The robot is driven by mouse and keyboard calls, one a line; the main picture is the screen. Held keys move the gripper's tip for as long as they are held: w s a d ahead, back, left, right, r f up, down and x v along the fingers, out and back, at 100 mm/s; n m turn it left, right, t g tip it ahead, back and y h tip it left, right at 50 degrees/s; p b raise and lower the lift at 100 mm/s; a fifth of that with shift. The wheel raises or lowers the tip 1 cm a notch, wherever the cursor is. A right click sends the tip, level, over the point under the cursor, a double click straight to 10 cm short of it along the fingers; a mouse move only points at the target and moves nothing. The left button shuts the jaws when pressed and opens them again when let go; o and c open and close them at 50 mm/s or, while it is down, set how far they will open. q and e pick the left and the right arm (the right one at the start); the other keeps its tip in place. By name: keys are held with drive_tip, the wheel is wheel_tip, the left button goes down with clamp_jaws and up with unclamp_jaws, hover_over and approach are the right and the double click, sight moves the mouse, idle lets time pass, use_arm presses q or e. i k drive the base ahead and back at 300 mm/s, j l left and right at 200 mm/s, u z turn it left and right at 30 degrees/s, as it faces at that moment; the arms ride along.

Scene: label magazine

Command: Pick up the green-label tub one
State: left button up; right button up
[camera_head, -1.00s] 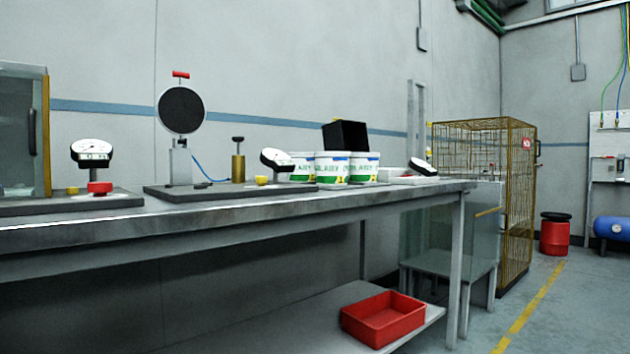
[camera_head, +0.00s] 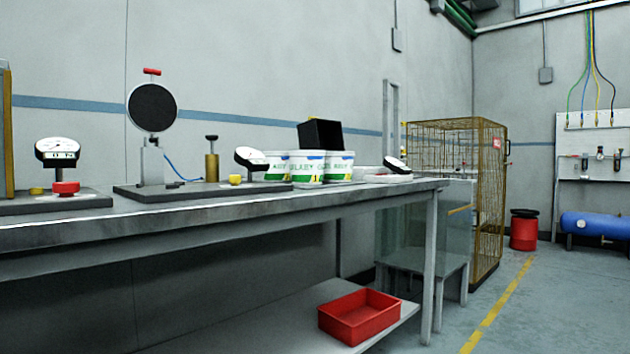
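Several white tubs with green lettering on their labels stand close together on the metal workbench (camera_head: 230,215). The front tub (camera_head: 306,170) shows a green and yellow patch low on its label. A second tub (camera_head: 339,167) stands to its right, and another (camera_head: 277,164) stands to its left, partly hidden by a dial gauge. The labels are too small to read fully. A black box (camera_head: 320,134) shows above and behind the tubs. Neither of my grippers is in view.
Dial gauges (camera_head: 250,158) and a round black disc on a stand (camera_head: 152,108) stand on the bench left of the tubs. A red tray (camera_head: 359,316) lies on the lower shelf. A wire cage (camera_head: 456,150) stands past the bench's right end.

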sight(306, 167)
drive_tip(key=i+l+z, duration=0.35)
drive_tip(key=i, duration=0.25)
drive_tip(key=i+l+z, duration=0.35)
drive_tip(key=i, duration=0.35)
drive_tip(key=i+z, duration=0.35)
drive_tip(key=i, duration=0.3)
drive_tip(key=i+l+u, duration=0.1)
drive_tip(key=i+u, duration=0.15)
drive_tip(key=i, duration=0.25)
drive_tip(key=i+l+u, duration=0.15)
drive_tip(key=i+u, duration=0.15)
drive_tip(key=i, duration=0.2)
drive_tip(key=i+l+u, duration=0.1)
drive_tip(key=u, duration=0.35)
drive_tip(key=i+l+u, duration=0.25)
drive_tip(key=u, duration=0.15)
drive_tip(key=i+l+u, duration=0.2)
drive_tip(key=u, duration=0.25)
drive_tip(key=i+l+u, duration=0.1)
drive_tip(key=l+u, duration=0.3)
drive_tip(key=i+l+u, duration=0.1)
drive_tip(key=l+u, duration=0.15)
drive_tip(key=u, duration=0.2)
drive_tip(key=l+u, duration=0.3)
drive_tip(key=u, duration=0.15)
